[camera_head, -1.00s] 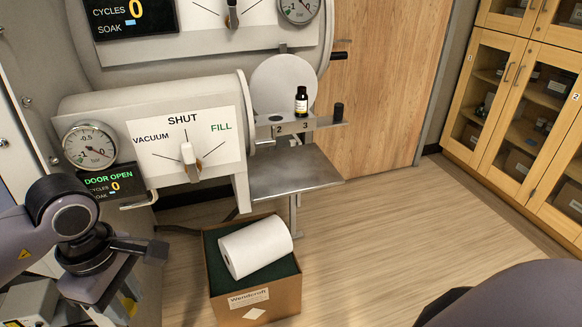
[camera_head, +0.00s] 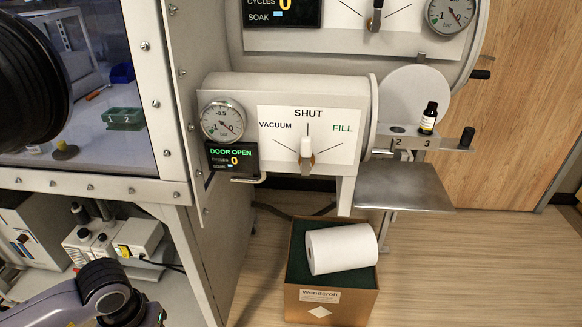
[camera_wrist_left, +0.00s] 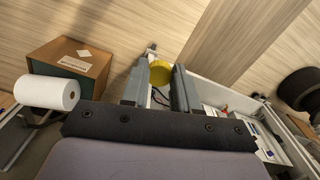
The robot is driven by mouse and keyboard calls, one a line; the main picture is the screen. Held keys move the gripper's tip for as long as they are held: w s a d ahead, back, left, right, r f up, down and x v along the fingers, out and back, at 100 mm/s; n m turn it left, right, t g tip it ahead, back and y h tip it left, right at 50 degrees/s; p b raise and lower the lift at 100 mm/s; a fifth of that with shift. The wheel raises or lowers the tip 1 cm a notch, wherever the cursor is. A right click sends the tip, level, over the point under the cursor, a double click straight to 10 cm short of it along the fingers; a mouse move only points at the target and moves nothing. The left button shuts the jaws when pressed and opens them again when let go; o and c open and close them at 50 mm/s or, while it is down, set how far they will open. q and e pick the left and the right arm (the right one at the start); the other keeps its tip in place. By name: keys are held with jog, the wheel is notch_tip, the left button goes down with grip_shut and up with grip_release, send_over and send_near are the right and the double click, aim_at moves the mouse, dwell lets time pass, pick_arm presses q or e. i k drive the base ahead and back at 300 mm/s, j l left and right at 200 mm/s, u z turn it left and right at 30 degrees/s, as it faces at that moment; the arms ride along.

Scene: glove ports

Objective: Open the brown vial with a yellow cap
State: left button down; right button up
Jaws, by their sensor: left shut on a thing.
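In the wrist view, my left gripper (camera_wrist_left: 160,78) is shut on a round yellow cap (camera_wrist_left: 160,71) between its fingertips. Whether anything hangs under the cap is hidden. In the head view, my left arm shows at the bottom left, but its fingers are out of frame. A small dark brown vial (camera_head: 428,118) with a pale label stands at the place marked 3 on the small shelf (camera_head: 412,143) beside the chamber. Its top looks dark, with no yellow on it. My gripper is well apart from this vial. My right gripper is not in view.
A cylindrical chamber (camera_head: 290,88) with a dial, lever and "DOOR OPEN" display stands in the middle. A metal tray (camera_head: 405,188) is below the shelf. A cardboard box (camera_head: 330,303) with a white roll (camera_head: 342,248) sits on the floor. A glovebox window (camera_head: 85,150) is at left.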

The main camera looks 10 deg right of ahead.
aim_at(429, 115)
jog(key=i+l+u, duration=0.15)
jog(key=l, duration=1.2)
jog(key=l+u, duration=0.1)
jog(key=l, duration=1.25)
